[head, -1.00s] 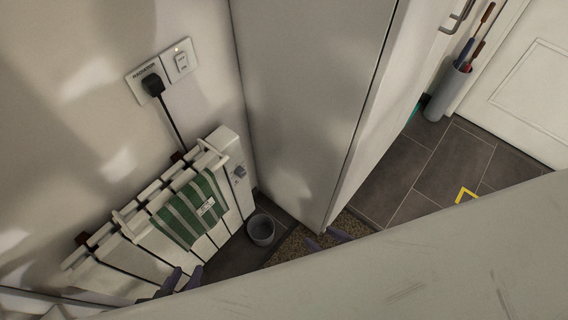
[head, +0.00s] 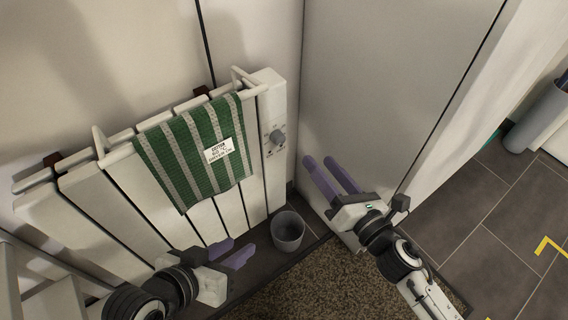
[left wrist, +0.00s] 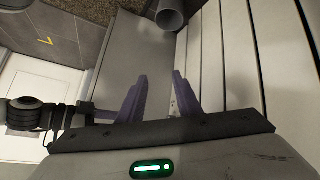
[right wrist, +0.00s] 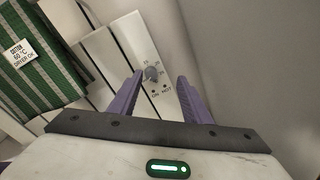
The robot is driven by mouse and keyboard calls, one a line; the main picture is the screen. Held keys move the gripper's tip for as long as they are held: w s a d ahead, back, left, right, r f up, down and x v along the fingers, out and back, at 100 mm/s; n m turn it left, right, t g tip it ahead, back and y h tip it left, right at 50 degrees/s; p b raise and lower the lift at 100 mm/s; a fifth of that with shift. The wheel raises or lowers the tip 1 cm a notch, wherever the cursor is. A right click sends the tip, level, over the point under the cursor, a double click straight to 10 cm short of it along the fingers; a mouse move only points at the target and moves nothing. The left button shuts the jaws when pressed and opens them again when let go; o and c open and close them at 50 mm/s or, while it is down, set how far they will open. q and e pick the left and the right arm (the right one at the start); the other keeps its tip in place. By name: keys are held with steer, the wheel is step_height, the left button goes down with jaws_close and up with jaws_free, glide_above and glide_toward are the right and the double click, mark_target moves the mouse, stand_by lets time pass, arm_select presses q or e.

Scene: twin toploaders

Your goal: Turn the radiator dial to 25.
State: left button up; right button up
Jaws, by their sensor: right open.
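The radiator dial (head: 278,136) is a small grey knob on the white end panel of the radiator (head: 272,100), right of the towel. In the right wrist view the dial (right wrist: 152,73) has small numbers around it and two marks below; its setting is too small to read. My right gripper (head: 319,163) is open and empty, its purple fingers apart to the right of the dial, by the grey panel. In the right wrist view the dial appears between the fingertips, beyond them. My left gripper (head: 238,250) is low in front of the radiator, its fingers apart and empty.
A green striped towel (head: 195,150) with a white label hangs over the radiator's rail. A grey bucket (head: 288,232) stands on the floor below the dial. A tall grey panel (head: 385,80) rises close on the right. Dark tiles lie beyond it.

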mark_target(281, 141)
arm_select(q)
steer(key=d+f+h+b, duration=0.1)
steer(key=f+b, duration=0.1)
steer(key=b, duration=0.2)
steer(key=shift+d, duration=0.4)
arm_select(e)
steer(key=w+a+f+n, duration=0.1)
steer(key=w+a+n, duration=0.1)
steer(key=w+a, duration=0.1)
steer(key=w+a+f+n+y, duration=0.1)
steer(key=w+a+n, duration=0.2)
steer(key=w+a+n+y, duration=0.1)
steer(key=w+a+n, duration=0.1)
steer(key=w, duration=0.1)
steer(key=shift+w+a+f+n+g, duration=0.25)
steer(key=shift+a+f+n+g, duration=0.15)
steer(key=c, duration=1)
arm_select(q)
steer(key=shift+r, duration=0.1)
